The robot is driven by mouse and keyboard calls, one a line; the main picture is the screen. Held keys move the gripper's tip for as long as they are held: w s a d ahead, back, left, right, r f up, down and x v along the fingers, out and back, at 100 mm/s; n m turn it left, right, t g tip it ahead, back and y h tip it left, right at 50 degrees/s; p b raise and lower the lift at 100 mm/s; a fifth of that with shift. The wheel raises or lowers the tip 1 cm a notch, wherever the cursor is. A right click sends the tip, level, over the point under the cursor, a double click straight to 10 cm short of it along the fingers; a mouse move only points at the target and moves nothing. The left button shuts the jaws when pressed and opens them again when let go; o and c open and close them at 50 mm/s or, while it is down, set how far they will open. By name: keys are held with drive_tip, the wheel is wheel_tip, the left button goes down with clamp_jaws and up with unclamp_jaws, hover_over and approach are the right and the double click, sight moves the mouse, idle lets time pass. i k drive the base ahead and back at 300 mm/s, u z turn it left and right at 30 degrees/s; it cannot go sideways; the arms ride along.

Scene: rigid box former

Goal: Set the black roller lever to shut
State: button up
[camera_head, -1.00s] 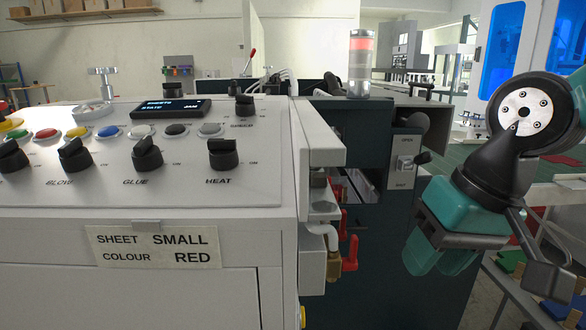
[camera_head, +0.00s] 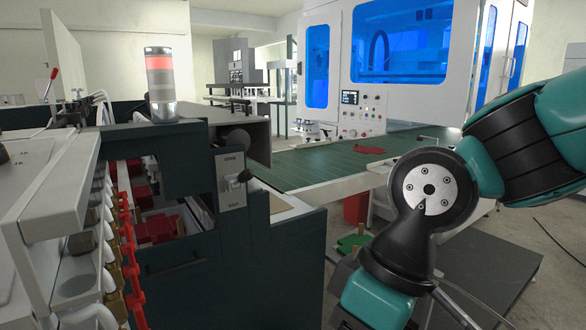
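The black roller lever (camera_head: 244,176) sticks out from a pale plate (camera_head: 231,188) on the dark green machine, left of centre. The plate reads OPEN at the top and, in small print, SHUT at the bottom. The lever's knob stands out to the right, a little nearer the OPEN end. My arm comes in from the right, with its wrist right of and below the lever. The end of my arm is cut off by the bottom edge, so the fingers do not show. Nothing of mine touches the lever.
Red-handled valves (camera_head: 126,232) line the white machine at left. A signal tower (camera_head: 161,84) stands on the dark machine. A green conveyor bed (camera_head: 330,165) with a red sheet (camera_head: 370,150) lies behind.

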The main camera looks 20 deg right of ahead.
sight(247, 174)
drive_tip(key=z, duration=1.1)
drive_tip(key=k, duration=0.55)
drive_tip(key=u, duration=1.1)
drive_tip(key=i, duration=0.5)
drive_tip(key=z, duration=0.9)
drive_tip(key=i, duration=0.4)
drive_tip(key=u, duration=1.05)
